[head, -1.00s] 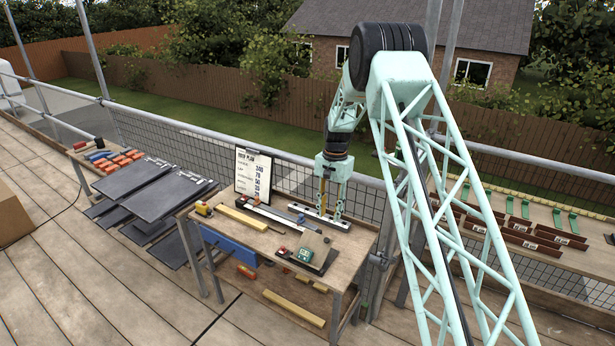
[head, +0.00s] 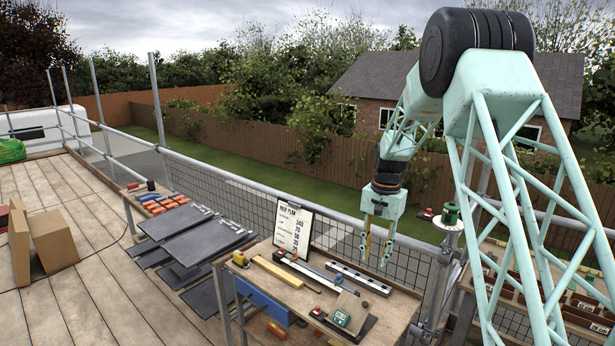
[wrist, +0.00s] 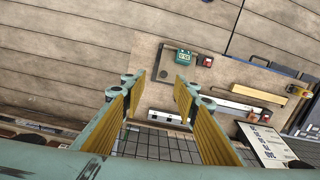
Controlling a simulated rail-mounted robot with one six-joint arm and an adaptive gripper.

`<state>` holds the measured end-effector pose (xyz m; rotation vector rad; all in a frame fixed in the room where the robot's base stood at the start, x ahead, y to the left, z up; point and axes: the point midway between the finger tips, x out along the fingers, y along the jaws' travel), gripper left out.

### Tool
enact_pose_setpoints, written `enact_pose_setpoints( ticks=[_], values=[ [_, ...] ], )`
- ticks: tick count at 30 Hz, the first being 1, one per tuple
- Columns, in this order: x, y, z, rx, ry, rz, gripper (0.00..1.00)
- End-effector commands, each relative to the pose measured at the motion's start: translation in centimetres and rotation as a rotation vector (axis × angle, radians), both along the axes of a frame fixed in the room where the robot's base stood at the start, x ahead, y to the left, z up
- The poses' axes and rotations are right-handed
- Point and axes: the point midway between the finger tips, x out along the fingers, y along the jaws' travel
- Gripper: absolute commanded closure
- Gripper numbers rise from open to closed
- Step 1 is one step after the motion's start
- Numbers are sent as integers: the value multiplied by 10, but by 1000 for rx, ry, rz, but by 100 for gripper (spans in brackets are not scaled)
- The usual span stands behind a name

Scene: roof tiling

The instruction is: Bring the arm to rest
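My gripper (head: 375,246) hangs pointing down above the right back part of the wooden workbench (head: 408,304) in the head view. In the wrist view its two yellow-padded fingers (wrist: 160,100) stand wide apart with nothing between them. The bench top and the mesh guard behind it show below and past the fingers. A grey levelling bar (head: 358,278) lies on the bench under the gripper, apart from it. My arm is bent, with its elbow high at the upper right of the head view.
A clipboard (head: 293,230) stands at the bench's back edge. A green device (head: 342,318) and a yellow strip (head: 277,271) lie on the bench. Dark slates (head: 205,242) are stacked to the left. A scaffold rail (head: 260,187) runs behind. The deck at left is mostly clear.

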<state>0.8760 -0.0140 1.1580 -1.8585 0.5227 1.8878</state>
Motion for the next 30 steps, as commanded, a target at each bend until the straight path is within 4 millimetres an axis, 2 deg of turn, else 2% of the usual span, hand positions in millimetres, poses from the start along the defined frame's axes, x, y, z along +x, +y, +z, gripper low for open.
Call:
enact_pose_setpoints(
  ticks=[12,30],
  values=[
    [-49,3,62,-7,-41,64,72],
    [-132,7,133,-21,-99,155,72]
  ],
)
